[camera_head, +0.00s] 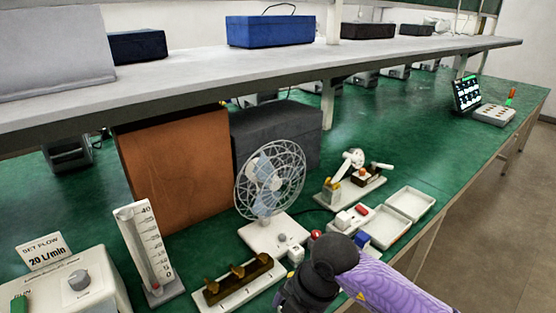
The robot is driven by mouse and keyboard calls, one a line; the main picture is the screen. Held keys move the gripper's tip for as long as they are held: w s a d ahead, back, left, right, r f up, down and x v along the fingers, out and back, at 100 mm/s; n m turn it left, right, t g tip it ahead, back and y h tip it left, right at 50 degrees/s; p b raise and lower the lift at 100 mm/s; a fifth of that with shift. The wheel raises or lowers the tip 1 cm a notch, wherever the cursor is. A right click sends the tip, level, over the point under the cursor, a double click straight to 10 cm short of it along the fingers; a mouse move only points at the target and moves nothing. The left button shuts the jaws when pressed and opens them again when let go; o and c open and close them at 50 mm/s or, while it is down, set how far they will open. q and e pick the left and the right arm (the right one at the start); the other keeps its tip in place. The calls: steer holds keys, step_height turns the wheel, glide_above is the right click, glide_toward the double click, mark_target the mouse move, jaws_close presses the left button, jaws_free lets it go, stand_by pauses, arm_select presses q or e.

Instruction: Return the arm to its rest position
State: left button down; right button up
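One of my arms, with a purple link (385,283) and black joints (312,285), comes in at the bottom edge right of centre. It appears to be my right arm. Its black part bends down to the bottom edge, and no gripper fingers show. My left arm and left gripper are not in view. The arm is in front of the bench's near edge and hides part of it. A white pump box (75,284) with a grey knob stands at the lower left, beside a sign (44,252) reading "SET FLOW 20 L/min".
A flow gauge (148,250), a brass-fitted rack (235,283) and a fan (270,190) stand near the arm. White trays (408,203) lie right of the fan. Orange (178,165) and dark (278,135) panels stand behind, under a grey shelf (200,80).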

steer(key=s+a+r+n+y, duration=0.1)
steer(key=s+a+r+y, duration=0.4)
steer(key=a+r+y, duration=0.45)
steer(key=w+d+r+m+t+y, duration=0.25)
steer(key=r+m+t+y, duration=0.45)
steer(key=t, duration=0.4)
steer(key=w+d+f+m+t+h, duration=0.1)
steer(key=d+f+m+t+h, duration=0.1)
steer(key=d+f+m+h, duration=0.5)
steer(key=w+d+f+m+t+h, duration=0.1)
steer(key=d+f+m+t+h, duration=0.15)
steer(key=d+m+h, duration=0.95)
steer(key=s+f+m+g, duration=0.1)
steer(key=s+f+g, duration=0.5)
steer(key=s, duration=0.3)
steer(key=s+f+g, duration=0.7)
steer(key=s, duration=0.2)
steer(key=s+f+g, duration=0.1)
steer(key=s+f, duration=0.1)
steer(key=f, duration=0.8)
steer(key=s+f+g, duration=0.1)
steer(key=s+f, duration=0.2)
steer(key=f, duration=0.7)
steer(key=s+d+f+h, duration=0.1)
steer(key=s+d+f, duration=0.2)
steer(key=s+f, duration=0.5)
steer(key=shift+s+n, duration=0.4)
steer(key=shift+s, duration=0.85)
